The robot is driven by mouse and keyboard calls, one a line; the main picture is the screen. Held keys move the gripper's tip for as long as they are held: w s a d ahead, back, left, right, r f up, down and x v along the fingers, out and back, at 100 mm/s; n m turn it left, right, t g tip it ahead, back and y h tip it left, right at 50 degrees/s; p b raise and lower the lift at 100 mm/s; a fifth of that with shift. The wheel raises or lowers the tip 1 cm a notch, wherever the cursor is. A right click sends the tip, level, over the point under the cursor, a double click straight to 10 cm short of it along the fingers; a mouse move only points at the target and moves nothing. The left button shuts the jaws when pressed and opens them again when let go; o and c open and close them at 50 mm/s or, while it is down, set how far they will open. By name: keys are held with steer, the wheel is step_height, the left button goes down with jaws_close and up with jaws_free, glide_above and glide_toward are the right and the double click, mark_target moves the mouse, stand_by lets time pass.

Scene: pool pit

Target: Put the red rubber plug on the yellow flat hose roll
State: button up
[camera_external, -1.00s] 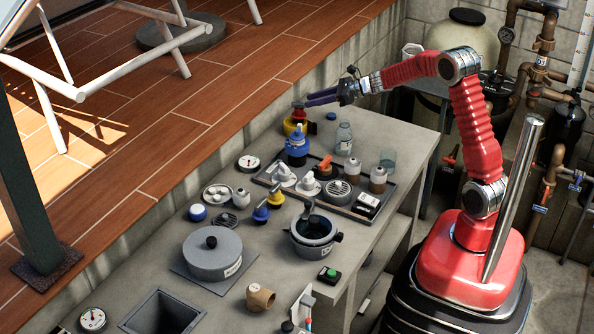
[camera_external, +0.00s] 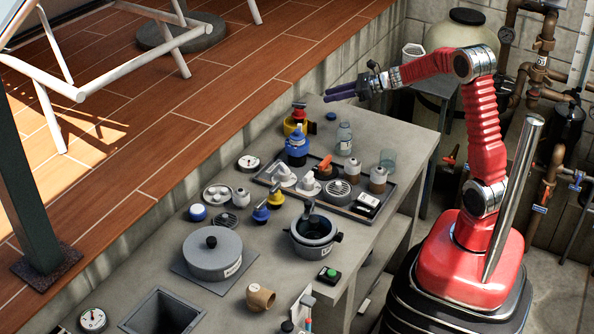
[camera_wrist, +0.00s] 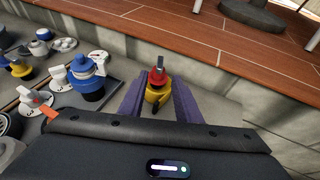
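The red rubber plug (camera_external: 299,106) sits on top of the yellow flat hose roll (camera_external: 291,127) at the far end of the bench. In the wrist view the red plug (camera_wrist: 158,76) also rests on the yellow roll (camera_wrist: 154,97), seen between my two purple fingers. My gripper (camera_external: 340,93) is in the air to the right of the plug and above it, apart from it. In the wrist view my gripper (camera_wrist: 158,98) has its fingers spread with nothing between them at the tips. The lower part of the roll is partly hidden behind the blue-topped item.
A blue valve-like item (camera_external: 296,146) stands close in front of the roll. A glass jar (camera_external: 344,138) and a small blue cap (camera_external: 331,116) are to the right. A dark tray (camera_external: 372,207) holds several parts. The wall and raised deck edge run behind the roll.

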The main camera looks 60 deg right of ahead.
steer(key=s+a+r+n+g+y, duration=0.1)
steer(key=s+a+r+n+g, duration=0.15)
steer(key=s+a+n, duration=0.65)
steer(key=s+a+r+n+g, duration=0.1)
steer(key=s+a+n+g, duration=0.2)
steer(key=s+a+n, duration=0.6)
steer(key=s+a+f+n+g+h, duration=0.1)
steer(key=s+n+h, duration=0.4)
steer(key=s+n, duration=0.8)
steer(key=s+a, duration=0.1)
steer(key=s, duration=0.4)
steer(key=shift+a+f+n+h, duration=0.2)
steer(key=shift+f+n+h, duration=0.1)
steer(key=shift+f+n, duration=0.1)
